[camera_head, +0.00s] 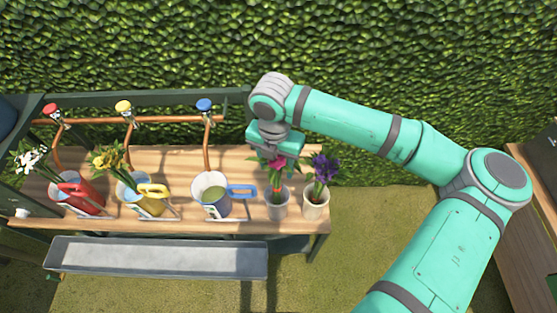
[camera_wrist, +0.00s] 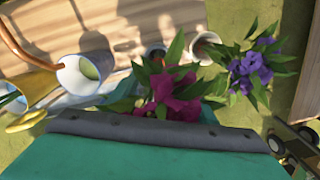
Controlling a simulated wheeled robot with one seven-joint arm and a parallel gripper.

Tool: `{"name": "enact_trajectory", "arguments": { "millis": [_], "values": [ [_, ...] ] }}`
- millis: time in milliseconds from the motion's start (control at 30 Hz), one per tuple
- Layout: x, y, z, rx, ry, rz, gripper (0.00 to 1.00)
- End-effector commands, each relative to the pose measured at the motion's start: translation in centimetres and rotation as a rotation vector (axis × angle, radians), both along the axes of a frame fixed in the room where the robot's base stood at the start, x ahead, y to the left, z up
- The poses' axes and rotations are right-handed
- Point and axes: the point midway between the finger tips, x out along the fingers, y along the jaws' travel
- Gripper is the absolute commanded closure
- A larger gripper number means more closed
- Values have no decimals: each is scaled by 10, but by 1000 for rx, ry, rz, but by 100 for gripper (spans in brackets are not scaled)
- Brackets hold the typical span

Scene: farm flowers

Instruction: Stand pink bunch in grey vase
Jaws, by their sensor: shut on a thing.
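My gripper (camera_head: 277,152) points down over the right part of the wooden bench and is shut on the pink bunch (camera_head: 279,163). The bunch has pink flowers and green leaves; it also shows in the wrist view (camera_wrist: 172,98), where the gripper body hides its lower part. The grey vase (camera_head: 277,208) stands upright on the bench directly below the bunch. In the head view the stems run down to the vase's mouth; I cannot tell whether their ends are inside. Part of a vase rim shows behind the leaves in the wrist view (camera_wrist: 155,50).
A pale vase (camera_head: 316,208) with purple flowers (camera_head: 323,167) stands close on the right. A white can with a blue handle (camera_head: 241,190) stands left. Yellow (camera_head: 153,205) and red (camera_head: 88,200) cans with flowers are farther left. A grey trough (camera_head: 160,258) lies in front of the bench.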

Motion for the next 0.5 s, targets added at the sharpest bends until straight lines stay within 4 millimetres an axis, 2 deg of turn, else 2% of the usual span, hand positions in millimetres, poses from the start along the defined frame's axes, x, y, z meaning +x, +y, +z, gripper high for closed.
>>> {"name": "enact_trajectory", "arguments": {
  "millis": [500],
  "values": [
    [0, 0, -34, 0, 0, -1, 100]
  ]
}}
